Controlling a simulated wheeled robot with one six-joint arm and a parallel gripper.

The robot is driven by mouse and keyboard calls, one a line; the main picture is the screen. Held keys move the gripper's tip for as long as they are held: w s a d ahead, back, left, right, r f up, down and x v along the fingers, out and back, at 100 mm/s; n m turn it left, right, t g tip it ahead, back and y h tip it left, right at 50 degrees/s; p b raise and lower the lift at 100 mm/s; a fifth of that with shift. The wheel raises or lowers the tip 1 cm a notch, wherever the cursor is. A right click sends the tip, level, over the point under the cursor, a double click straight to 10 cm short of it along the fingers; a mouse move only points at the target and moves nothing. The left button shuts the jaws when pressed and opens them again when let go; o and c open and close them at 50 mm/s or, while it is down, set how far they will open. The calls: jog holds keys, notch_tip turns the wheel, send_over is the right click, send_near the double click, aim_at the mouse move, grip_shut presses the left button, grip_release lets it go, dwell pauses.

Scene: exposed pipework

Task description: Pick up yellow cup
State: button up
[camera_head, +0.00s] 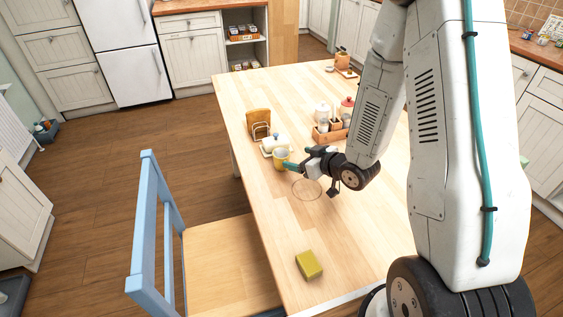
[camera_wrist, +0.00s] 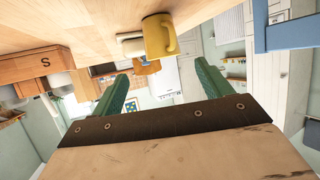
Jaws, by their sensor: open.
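The yellow cup (camera_head: 281,158) stands upright on the wooden table (camera_head: 263,204), near its left edge. My gripper (camera_head: 290,166) is beside the cup on its near right side, with a green finger close to it. In the wrist view the yellow cup (camera_wrist: 159,36) appears upside down, beyond the fingers, with its handle toward the right. The two green fingers of my gripper (camera_wrist: 160,82) are spread apart with nothing between them. In the head view I cannot tell whether a finger touches the cup.
A white butter dish (camera_head: 274,143) and a toast rack (camera_head: 258,124) stand just behind the cup. A wooden caddy (camera_head: 330,134) with shakers and jars is to the right. A yellow sponge (camera_head: 309,264) lies at the front. A blue chair (camera_head: 160,230) stands left of the table.

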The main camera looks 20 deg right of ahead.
aim_at(276, 153)
jog(key=shift+w+a+f, duration=0.1)
jog(key=shift+a+f, duration=0.05)
jog(key=shift+f, duration=0.1)
jog(key=x, duration=0.7)
jog(key=shift+w+a+r, duration=0.15)
jog(key=shift+w+a, duration=0.05)
jog(key=shift+w, duration=0.05)
jog(key=c, duration=1.1)
